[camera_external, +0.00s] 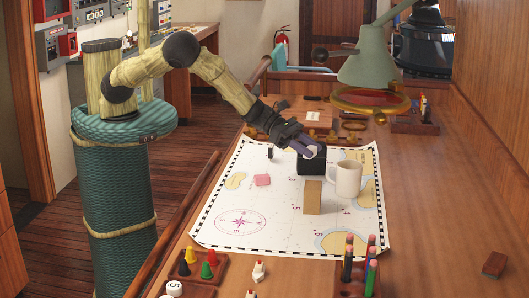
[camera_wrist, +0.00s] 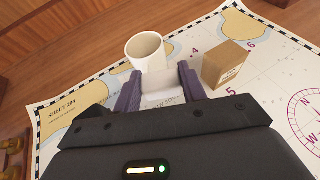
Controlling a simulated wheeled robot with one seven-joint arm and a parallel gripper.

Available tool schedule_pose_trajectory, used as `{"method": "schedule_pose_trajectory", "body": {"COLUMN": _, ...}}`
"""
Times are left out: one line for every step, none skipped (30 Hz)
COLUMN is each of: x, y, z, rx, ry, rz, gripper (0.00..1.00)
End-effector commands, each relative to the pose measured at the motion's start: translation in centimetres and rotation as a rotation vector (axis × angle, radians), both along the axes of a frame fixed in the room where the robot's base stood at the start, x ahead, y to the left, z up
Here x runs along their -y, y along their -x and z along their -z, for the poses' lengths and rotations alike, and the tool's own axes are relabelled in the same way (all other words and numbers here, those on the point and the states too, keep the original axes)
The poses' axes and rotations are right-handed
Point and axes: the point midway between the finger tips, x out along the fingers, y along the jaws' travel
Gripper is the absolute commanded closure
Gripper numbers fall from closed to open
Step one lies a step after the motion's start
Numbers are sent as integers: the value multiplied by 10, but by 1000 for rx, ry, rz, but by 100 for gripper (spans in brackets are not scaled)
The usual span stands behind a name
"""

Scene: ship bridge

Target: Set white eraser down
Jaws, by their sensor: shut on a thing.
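My gripper (camera_external: 308,149) is shut on the white eraser (camera_wrist: 163,98), which sits between its two purple fingers (camera_wrist: 160,88) in the wrist view. In the external view only a small pale part of the eraser (camera_external: 312,151) shows at the fingertips. The gripper is over the upper part of the chart (camera_external: 280,215), beside a white mug (camera_external: 347,179). I cannot tell how far the eraser is above the chart. The mug also shows just beyond the fingers in the wrist view (camera_wrist: 146,50).
A black block (camera_external: 311,164) is at the gripper in the external view. A brown box (camera_external: 312,198) stands left of the mug. A pink piece (camera_external: 262,180) lies on the chart. Pens in a rack (camera_external: 354,279) stand at the front. The chart's lower left is mostly clear.

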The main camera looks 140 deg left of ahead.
Motion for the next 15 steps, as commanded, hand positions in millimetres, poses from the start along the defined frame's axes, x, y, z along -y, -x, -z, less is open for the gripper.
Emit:
{"method": "schedule_pose_trajectory", "body": {"x": 0, "y": 0, "z": 1, "rx": 1, "ry": 0, "rz": 0, "gripper": 81}}
{"method": "schedule_pose_trajectory", "body": {"x": 0, "y": 0, "z": 2, "rx": 1, "ry": 0, "rz": 0, "gripper": 81}}
{"method": "schedule_pose_trajectory", "body": {"x": 0, "y": 0, "z": 2, "rx": 1, "ry": 0, "rz": 0, "gripper": 81}}
{"method": "schedule_pose_trajectory", "body": {"x": 0, "y": 0, "z": 1, "rx": 2, "ry": -1, "rz": 0, "gripper": 81}}
{"method": "schedule_pose_trajectory", "body": {"x": 0, "y": 0, "z": 1, "rx": 2, "ry": -1, "rz": 0, "gripper": 81}}
{"method": "schedule_pose_trajectory", "body": {"x": 0, "y": 0, "z": 1, "rx": 1, "ry": 0, "rz": 0, "gripper": 81}}
{"method": "schedule_pose_trajectory", "body": {"x": 0, "y": 0, "z": 1, "rx": 1, "ry": 0, "rz": 0, "gripper": 81}}
{"method": "schedule_pose_trajectory", "body": {"x": 0, "y": 0, "z": 1, "rx": 1, "ry": 0, "rz": 0, "gripper": 81}}
{"method": "schedule_pose_trajectory", "body": {"x": 0, "y": 0, "z": 2, "rx": 1, "ry": 0, "rz": 0, "gripper": 81}}
{"method": "schedule_pose_trajectory", "body": {"x": 0, "y": 0, "z": 2, "rx": 1, "ry": 0, "rz": 0, "gripper": 81}}
{"method": "schedule_pose_trajectory", "body": {"x": 0, "y": 0, "z": 3, "rx": 0, "ry": 0, "rz": 0, "gripper": 81}}
{"method": "schedule_pose_trajectory", "body": {"x": 0, "y": 0, "z": 6, "rx": -1, "ry": 0, "rz": 0, "gripper": 81}}
{"method": "schedule_pose_trajectory", "body": {"x": 0, "y": 0, "z": 9, "rx": -1, "ry": 0, "rz": 1, "gripper": 81}}
{"method": "schedule_pose_trajectory", "body": {"x": 0, "y": 0, "z": 12, "rx": -2, "ry": 0, "rz": 1, "gripper": 81}}
{"method": "schedule_pose_trajectory", "body": {"x": 0, "y": 0, "z": 19, "rx": -3, "ry": 1, "rz": 0, "gripper": 81}}
